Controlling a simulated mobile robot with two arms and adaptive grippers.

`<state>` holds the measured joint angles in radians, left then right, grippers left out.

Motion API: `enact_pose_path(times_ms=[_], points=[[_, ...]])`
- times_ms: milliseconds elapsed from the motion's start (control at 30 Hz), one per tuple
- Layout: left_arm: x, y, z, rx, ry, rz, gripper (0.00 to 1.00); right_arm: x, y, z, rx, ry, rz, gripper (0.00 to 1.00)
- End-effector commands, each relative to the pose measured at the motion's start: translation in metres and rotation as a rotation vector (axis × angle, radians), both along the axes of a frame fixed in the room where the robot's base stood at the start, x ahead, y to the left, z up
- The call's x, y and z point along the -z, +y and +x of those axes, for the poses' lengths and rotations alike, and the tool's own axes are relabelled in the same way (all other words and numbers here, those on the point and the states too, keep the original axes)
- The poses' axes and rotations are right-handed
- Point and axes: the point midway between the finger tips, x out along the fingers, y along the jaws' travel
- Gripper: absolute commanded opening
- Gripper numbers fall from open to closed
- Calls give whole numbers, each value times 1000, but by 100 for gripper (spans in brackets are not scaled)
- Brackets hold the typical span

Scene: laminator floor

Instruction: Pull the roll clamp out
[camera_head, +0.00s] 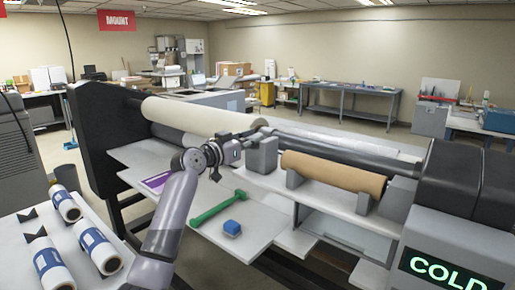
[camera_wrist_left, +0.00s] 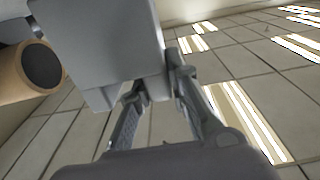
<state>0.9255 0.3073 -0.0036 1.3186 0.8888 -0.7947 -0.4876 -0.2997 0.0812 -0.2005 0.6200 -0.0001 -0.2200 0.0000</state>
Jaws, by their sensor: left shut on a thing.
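The roll clamp (camera_head: 262,156) is a grey block at the left of the brown cardboard roll (camera_head: 334,172) on the laminator. My left gripper (camera_head: 246,141) is at the clamp's upper left side, with its arm reaching up from below. In the left wrist view, the clamp (camera_wrist_left: 100,45) fills the upper left. The gripper's fingers (camera_wrist_left: 160,85) are shut on its edge. The clamp's far side is hidden. My right gripper is not in view.
A large white roll (camera_head: 195,117) lies behind my arm. Several wrapped rolls (camera_head: 100,248) lie on the left table. The COLD display (camera_head: 450,268) is at the lower right.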

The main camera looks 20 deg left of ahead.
Motion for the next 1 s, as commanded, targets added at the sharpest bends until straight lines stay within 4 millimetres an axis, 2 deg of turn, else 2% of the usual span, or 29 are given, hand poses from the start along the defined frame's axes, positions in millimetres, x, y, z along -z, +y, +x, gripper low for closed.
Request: enact_pose_path(times_ms=[233, 267, 533, 867, 1000], points=[[-3, 5, 0, -9, -3, 0, 0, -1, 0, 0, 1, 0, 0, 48], [-3, 5, 0, -9, -3, 0, 18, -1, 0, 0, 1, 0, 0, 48], [-2, 4, 0, -7, -2, 0, 36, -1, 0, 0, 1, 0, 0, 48], [-1, 3, -1, -5, -1, 1, 37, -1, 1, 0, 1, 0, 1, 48], [0, 8, -12, -7, -1, 2, 37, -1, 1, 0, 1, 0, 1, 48]])
